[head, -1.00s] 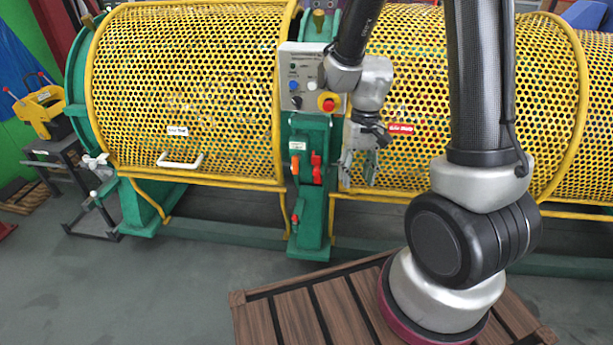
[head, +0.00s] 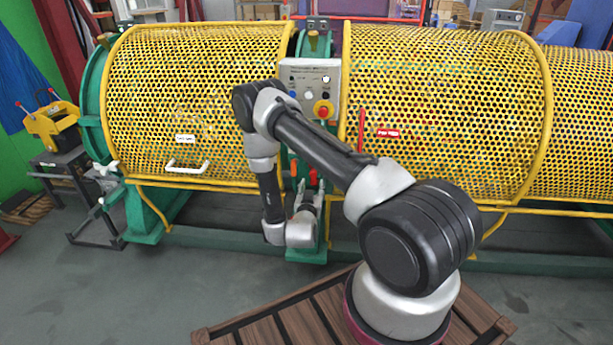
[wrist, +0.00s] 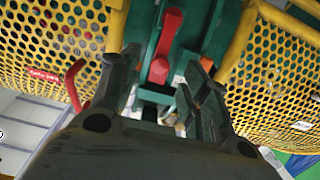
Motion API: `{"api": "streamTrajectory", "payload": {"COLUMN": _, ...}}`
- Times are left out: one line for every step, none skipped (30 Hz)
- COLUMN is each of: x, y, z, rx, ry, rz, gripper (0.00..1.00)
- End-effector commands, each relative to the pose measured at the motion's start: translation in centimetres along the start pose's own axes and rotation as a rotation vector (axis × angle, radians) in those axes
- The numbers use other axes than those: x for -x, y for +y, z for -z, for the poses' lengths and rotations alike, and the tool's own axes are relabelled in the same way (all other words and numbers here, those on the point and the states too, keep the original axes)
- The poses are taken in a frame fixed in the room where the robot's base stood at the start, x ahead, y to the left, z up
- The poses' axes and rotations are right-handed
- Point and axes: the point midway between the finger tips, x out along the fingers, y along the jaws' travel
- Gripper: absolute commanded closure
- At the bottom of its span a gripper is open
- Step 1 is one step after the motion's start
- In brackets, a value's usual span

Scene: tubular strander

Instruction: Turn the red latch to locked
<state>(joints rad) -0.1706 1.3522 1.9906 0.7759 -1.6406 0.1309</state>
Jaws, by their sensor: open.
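The red latch (wrist: 168,42) shows in the wrist view as a red lever on a green post (wrist: 200,30). It lies beyond and between my fingertips, with a gap around it; I see no contact. In the head view only a small red part of the latch (head: 313,178) shows above my wrist, and my arm hides much of the post. My gripper (wrist: 165,75) is open and empty, with one finger on each side of the latch in the wrist view. In the head view my gripper is mostly hidden at the post. I cannot tell the latch's locked or unlocked setting.
A control box (head: 311,85) with a red stop knob sits above the latch. Yellow mesh guards (head: 200,100) flank the post, the left one with a white handle (head: 187,167), the right one with a red handle (head: 361,128). A wooden pallet (head: 290,325) lies in front.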

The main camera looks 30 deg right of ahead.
Motion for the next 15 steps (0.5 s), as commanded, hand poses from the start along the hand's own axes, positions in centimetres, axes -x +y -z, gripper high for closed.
{"api": "streamTrajectory", "payload": {"x": 0.0, "y": -0.1, "z": 0.9, "rx": -0.003, "ry": 0.038, "rz": 0.003, "gripper": 0.54}}
{"api": "streamTrajectory", "payload": {"x": 0.0, "y": -0.1, "z": 1.3, "rx": -0.004, "ry": 0.054, "rz": 0.005, "gripper": 0.54}}
{"api": "streamTrajectory", "payload": {"x": -0.2, "y": -0.2, "z": 1.7, "rx": -0.007, "ry": 0.07, "rz": 0.007, "gripper": 0.54}}
{"api": "streamTrajectory", "payload": {"x": -0.4, "y": -0.2, "z": 1.9, "rx": -0.008, "ry": 0.076, "rz": 0.008, "gripper": 0.54}}
{"api": "streamTrajectory", "payload": {"x": -0.7, "y": -0.2, "z": 2.0, "rx": -0.01, "ry": 0.079, "rz": 0.008, "gripper": 0.54}}
{"api": "streamTrajectory", "payload": {"x": -1.2, "y": -0.1, "z": 2.0, "rx": -0.012, "ry": 0.079, "rz": 0.007, "gripper": 0.54}}
{"api": "streamTrajectory", "payload": {"x": -1.6, "y": -0.1, "z": 2.0, "rx": -0.012, "ry": 0.079, "rz": 0.007, "gripper": 0.54}}
{"api": "streamTrajectory", "payload": {"x": -2.1, "y": -0.1, "z": 2.1, "rx": -0.012, "ry": 0.079, "rz": 0.007, "gripper": 0.54}}
{"api": "streamTrajectory", "payload": {"x": -2.9, "y": -0.1, "z": 2.2, "rx": -0.013, "ry": 0.079, "rz": 0.007, "gripper": 0.54}}
{"api": "streamTrajectory", "payload": {"x": -3.4, "y": -0.1, "z": 2.2, "rx": -0.013, "ry": 0.079, "rz": 0.007, "gripper": 0.54}}
{"api": "streamTrajectory", "payload": {"x": -3.9, "y": -0.2, "z": 2.2, "rx": -0.012, "ry": 0.079, "rz": 0.007, "gripper": 0.54}}
{"api": "streamTrajectory", "payload": {"x": -4.6, "y": -0.2, "z": 2.3, "rx": -0.013, "ry": 0.078, "rz": 0.008, "gripper": 0.54}}
{"api": "streamTrajectory", "payload": {"x": -5.1, "y": -0.2, "z": 2.3, "rx": -0.013, "ry": 0.077, "rz": 0.008, "gripper": 0.54}}
{"api": "streamTrajectory", "payload": {"x": -5.6, "y": -0.2, "z": 2.4, "rx": -0.012, "ry": 0.078, "rz": 0.008, "gripper": 0.54}}
{"api": "streamTrajectory", "payload": {"x": -6.1, "y": -0.2, "z": 2.4, "rx": -0.012, "ry": 0.078, "rz": 0.008, "gripper": 0.54}}
